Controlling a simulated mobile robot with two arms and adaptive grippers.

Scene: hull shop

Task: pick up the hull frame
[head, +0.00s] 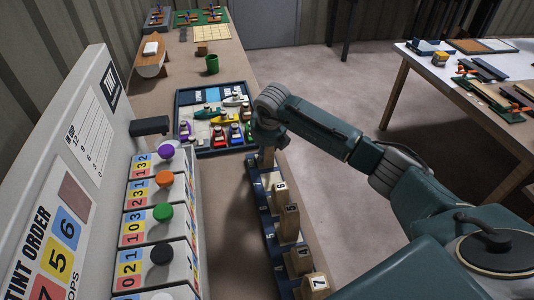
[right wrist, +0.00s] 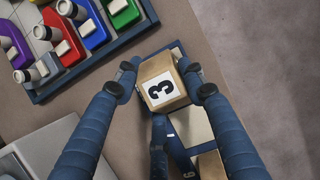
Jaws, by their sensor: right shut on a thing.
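A wooden hull frame with a black 3 on a white label (right wrist: 162,88) is between the two fingertips of my right gripper (right wrist: 166,84) in the right wrist view. The fingertips touch its two sides. In the head view my right gripper (head: 267,138) points down at the far end of a blue rack (head: 273,225), and the wooden frame (head: 267,157) shows just under it. I cannot tell whether the frame is clear of the rack. More numbered wooden frames (head: 289,222) stand upright in the rack, nearer to me. My left gripper is not in view.
A blue-edged tray (head: 183,150) with small coloured boats lies just beyond the rack. A grey dispenser with coloured knobs (head: 163,212) stands on the left. The rack sits along the bench's right edge, with floor beyond.

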